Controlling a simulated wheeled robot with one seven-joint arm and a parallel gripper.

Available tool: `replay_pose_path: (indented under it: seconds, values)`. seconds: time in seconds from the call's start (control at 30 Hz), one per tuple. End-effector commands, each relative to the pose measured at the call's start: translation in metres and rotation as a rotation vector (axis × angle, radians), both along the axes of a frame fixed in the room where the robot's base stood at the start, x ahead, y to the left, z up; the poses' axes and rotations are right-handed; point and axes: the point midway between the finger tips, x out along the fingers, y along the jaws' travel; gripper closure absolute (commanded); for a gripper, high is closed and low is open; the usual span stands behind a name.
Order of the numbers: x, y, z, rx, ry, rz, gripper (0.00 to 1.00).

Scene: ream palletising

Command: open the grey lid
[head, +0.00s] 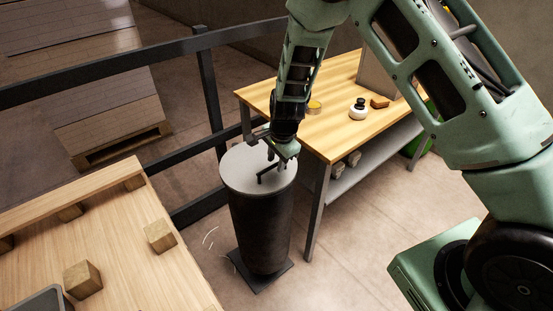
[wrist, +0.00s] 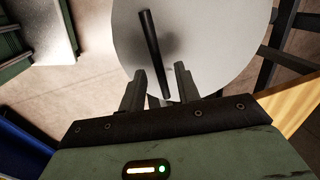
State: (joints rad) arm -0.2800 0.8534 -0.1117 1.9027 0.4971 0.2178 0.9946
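The grey lid (head: 240,172) is a round flat disc lying on top of a dark, tapered bin (head: 262,232). A black bar handle (head: 268,176) stands on the lid. My gripper (head: 278,157) is just above the lid, close to the handle. In the wrist view the lid (wrist: 215,40) fills the upper middle, and the handle (wrist: 153,50) runs down towards my gripper (wrist: 159,88). The two fingers are apart, with the near end of the handle showing between them and a gap on each side. Whether the fingertips are at the handle's height is unclear.
A wooden table (head: 335,128) with a white-and-black jar (head: 358,109) and small items stands right behind the bin. A dark railing (head: 209,90) runs behind it. A pale wooden surface with blocks (head: 160,236) is at left. Floor right of the bin is clear.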

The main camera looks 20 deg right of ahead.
Motion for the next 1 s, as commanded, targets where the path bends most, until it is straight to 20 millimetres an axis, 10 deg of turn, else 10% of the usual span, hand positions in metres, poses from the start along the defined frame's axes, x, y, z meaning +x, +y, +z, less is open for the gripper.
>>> replay_pose_path:
  seconds: [0.17, 0.3, 1.0]
  values:
    - [0.0, 0.0, 0.0, 0.0, 0.0, 0.0, 0.67]
    - [0.0, 0.0, 0.0, 0.0, 0.0, 0.0, 1.0]
    - [0.015, 0.006, 0.037, -0.038, 0.124, 0.004, 1.0]
